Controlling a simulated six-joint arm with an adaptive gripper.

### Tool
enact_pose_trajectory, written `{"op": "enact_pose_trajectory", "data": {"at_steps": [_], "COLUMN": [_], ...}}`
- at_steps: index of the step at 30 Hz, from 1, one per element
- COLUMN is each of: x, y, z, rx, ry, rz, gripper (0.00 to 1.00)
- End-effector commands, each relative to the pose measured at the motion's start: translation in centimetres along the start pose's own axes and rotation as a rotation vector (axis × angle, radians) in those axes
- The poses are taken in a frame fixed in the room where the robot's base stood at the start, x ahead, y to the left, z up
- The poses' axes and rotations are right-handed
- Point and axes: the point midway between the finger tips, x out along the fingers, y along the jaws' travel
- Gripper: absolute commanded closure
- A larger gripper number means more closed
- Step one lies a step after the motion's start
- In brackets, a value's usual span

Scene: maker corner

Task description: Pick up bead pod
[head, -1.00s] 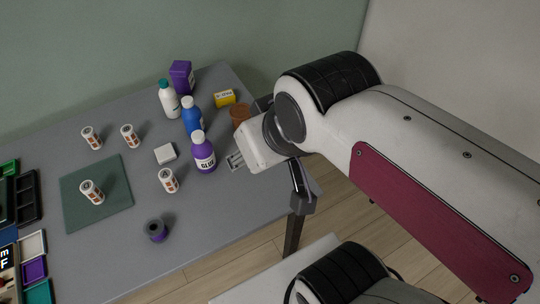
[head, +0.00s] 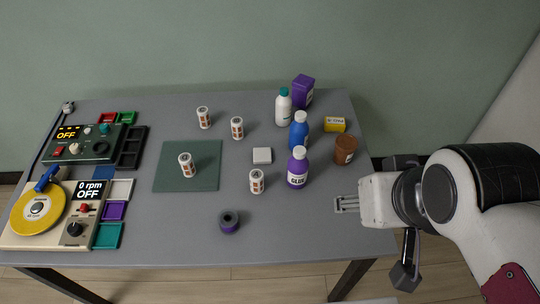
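Several small white pods with brown-orange labelled windows, which look like bead pods, stand upright on the grey table. One pod (head: 186,165) is on the green mat (head: 207,178). Two more, a left pod (head: 203,117) and a right pod (head: 237,128), stand behind it. Another pod (head: 257,181) stands in front of the white block. My gripper (head: 343,204) is over the table's right end, pointing left, well apart from every pod. Nothing shows between its fingers; their opening is too small to judge.
A purple glue bottle (head: 297,168), blue bottle (head: 299,130), white bottle (head: 283,106) and brown jar (head: 345,150) stand between my gripper and the back. Machines and trays fill the left.

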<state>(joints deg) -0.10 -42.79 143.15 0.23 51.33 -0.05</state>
Motion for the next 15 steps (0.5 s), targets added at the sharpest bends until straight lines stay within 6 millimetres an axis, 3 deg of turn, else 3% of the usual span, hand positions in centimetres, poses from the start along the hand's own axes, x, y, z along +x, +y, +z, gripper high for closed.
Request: {"op": "enact_pose_trajectory", "data": {"at_steps": [8,15], "x": [0.6,1.6], "y": [-2.5,-6.9], "z": [-3.4,-9.5], "rx": [0.002,0.029], "ry": [0.048,0.137], "rz": [-0.076,-0.198], "gripper": [0.53,0.53]}}
